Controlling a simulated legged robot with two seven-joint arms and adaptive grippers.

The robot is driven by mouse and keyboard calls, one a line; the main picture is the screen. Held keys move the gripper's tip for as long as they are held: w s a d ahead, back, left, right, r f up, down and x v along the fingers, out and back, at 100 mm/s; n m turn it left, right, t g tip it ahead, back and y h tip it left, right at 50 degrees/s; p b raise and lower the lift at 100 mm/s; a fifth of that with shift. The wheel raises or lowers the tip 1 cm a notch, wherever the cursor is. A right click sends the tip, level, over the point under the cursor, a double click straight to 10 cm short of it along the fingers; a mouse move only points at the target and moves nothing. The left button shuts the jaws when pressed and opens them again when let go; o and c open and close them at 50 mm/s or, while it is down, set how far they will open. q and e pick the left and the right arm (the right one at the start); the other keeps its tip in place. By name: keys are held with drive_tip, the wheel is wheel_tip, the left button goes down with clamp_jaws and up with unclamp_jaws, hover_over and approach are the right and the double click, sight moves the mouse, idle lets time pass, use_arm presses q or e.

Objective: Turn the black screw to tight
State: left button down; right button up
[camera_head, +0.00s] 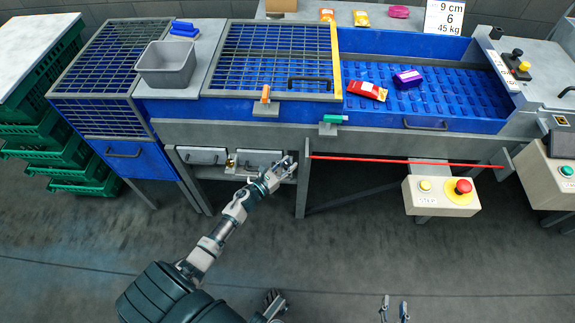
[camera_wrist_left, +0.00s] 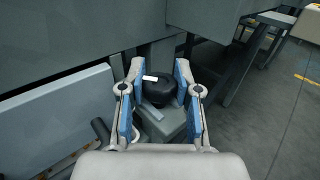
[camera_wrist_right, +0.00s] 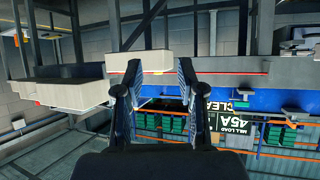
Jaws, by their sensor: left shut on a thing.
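The black screw (camera_wrist_left: 184,82) is a round black knob with a white mark, on a grey bracket under the machine's side in the left wrist view. My left gripper (camera_wrist_left: 155,78) has its two blue-padded fingers on either side of the knob and is shut on it. In the head view my left gripper (camera_head: 286,168) is at the lower front frame of the machine, and the knob is mostly hidden by the fingers. My right gripper (camera_wrist_right: 157,72) is open and empty, with its fingers apart, away from the screw.
Grey panels with handles (camera_head: 203,156) are left of my left gripper, and a frame leg (camera_head: 303,190) is just right of it. A red bar (camera_head: 405,160) runs along the front. A control box (camera_head: 440,196) with a red button hangs at right. The floor in front is clear.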

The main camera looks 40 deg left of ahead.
use_arm(q)
drive_tip(key=shift+s+a+f, duration=0.1)
drive_tip(key=shift+a+f, duration=0.25)
drive_tip(key=shift+a, duration=0.05)
drive_tip(key=shift+d, duration=0.15)
drive_tip(key=shift+d+f+m+g+h+b, duration=0.1)
drive_tip(key=shift+d+m+g+h+b, duration=0.3)
drive_tip(key=shift+m+h+b, duration=0.3)
drive_tip(key=shift+f+m+h+b, duration=0.1)
drive_tip(key=shift+m+h+b, duration=0.4)
drive_tip(key=shift+h+b, duration=0.4)
drive_tip(key=shift+a+f+m+g+h+b, duration=0.15)
drive_tip(key=shift+a+m+g+h+b, duration=0.2)
drive_tip(key=shift+m+g+h+b, duration=0.4)
drive_tip(key=shift+d+m+g+h+b, duration=0.25)
drive_tip(key=shift+h+b, duration=0.45)
drive_tip(key=shift+h, duration=0.05)
drive_tip(key=shift+r, duration=0.25)
drive_tip(key=shift+h, duration=0.3)
drive_tip(key=shift+a, duration=0.1)
use_arm(e)
wheel_tip(320, 180, up, 14)
drive_tip(key=w+a+t+y, duration=0.1)
drive_tip(key=a+t+y, duration=0.1)
drive_tip(key=t, duration=1)
drive_tip(key=shift+w+a+f+m+y, duration=0.15)
drive_tip(key=shift+w+a+m+y, duration=0.1)
drive_tip(key=shift+m+y, duration=0.15)
